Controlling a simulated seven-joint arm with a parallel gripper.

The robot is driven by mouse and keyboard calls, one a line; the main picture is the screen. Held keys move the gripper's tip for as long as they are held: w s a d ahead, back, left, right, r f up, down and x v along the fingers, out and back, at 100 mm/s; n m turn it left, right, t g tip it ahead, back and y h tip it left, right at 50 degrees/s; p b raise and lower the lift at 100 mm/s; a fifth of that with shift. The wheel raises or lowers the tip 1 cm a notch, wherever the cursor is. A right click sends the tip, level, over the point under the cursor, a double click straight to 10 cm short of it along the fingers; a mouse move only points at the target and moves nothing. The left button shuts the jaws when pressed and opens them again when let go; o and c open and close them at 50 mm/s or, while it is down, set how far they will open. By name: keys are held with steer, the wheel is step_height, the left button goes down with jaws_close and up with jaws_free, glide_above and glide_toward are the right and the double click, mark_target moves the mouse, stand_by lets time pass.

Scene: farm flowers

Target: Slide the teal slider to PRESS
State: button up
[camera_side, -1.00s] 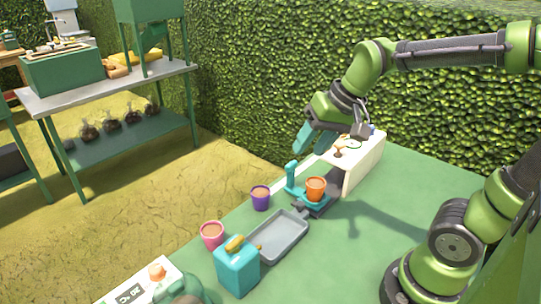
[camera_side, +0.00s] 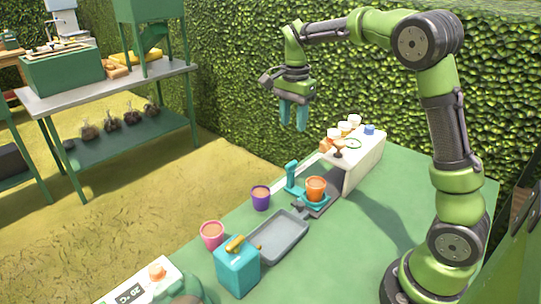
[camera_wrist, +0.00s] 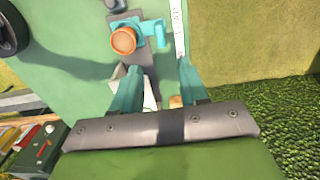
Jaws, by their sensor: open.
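The teal slider (camera_side: 292,178) has an upright handle and sits on a dark rail (camera_side: 322,207) in front of the white box (camera_side: 366,165). An orange pot (camera_side: 315,184) stands on the slider's carriage. My gripper (camera_side: 294,116) is open and empty, its teal fingers pointing down in the air above and behind the slider, apart from it. In the wrist view, the slider (camera_wrist: 152,27) and the orange pot (camera_wrist: 123,41) show beyond my fingers (camera_wrist: 158,80). A white lettered strip (camera_wrist: 179,30) runs beside the rail; its text is too small to read.
Several small items (camera_side: 345,129) sit on the white box. A hedge (camera_side: 235,100) rises behind. The green table's right side is clear.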

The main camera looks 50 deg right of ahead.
mark_target(291, 163)
step_height(291, 163, down, 13)
steer(key=shift+r, duration=0.15)
jaws_close()
stand_by(0.4)
